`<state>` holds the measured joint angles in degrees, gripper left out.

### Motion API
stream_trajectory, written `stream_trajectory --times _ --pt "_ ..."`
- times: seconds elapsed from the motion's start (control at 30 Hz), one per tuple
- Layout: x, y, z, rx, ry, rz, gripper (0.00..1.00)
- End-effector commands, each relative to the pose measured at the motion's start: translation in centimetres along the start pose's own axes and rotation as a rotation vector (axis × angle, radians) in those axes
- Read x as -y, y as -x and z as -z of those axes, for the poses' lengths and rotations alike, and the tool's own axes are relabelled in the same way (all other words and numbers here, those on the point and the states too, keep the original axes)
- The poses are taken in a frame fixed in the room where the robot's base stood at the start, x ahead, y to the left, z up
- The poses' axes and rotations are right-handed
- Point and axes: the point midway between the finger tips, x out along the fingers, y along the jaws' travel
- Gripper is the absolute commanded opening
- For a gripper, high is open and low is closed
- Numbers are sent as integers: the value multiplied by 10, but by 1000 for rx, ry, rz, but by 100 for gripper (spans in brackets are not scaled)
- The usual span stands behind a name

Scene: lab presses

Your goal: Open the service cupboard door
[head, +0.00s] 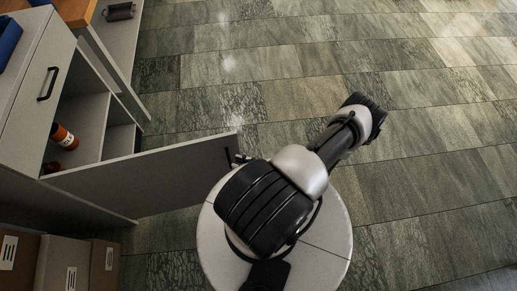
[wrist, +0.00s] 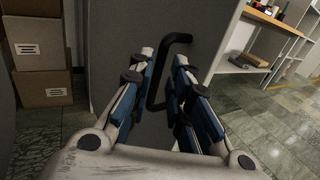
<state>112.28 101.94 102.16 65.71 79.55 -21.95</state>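The service cupboard door (head: 150,176) is a grey panel. In the head view it stands swung out from the cupboard (head: 85,125), so the inside shows. Its black bar handle (wrist: 156,80) is near the free edge. In the wrist view my gripper (wrist: 165,57) has its two blue-sided fingers apart, one on each side of the handle bar. I see no clear grip on the bar; whether either finger touches it I cannot tell.
An orange bottle (head: 64,136) stands inside the cupboard. A drawer with a black handle (head: 47,84) is above the opening. Cardboard boxes (head: 62,262) are at the lower left. A wooden-topped bench (wrist: 275,22) stands beyond the door. The tiled floor to the right is clear.

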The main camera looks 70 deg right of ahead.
Motion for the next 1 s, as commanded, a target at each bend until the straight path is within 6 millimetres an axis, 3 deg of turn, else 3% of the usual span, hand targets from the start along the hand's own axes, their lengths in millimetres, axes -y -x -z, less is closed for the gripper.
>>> stream_trajectory --times 0.2,0.4,1.0 --pt "2 46 0 -2 4 7 18" --pt "2 71 0 -3 3 4 18" --pt "1 77 0 -1 2 2 18"
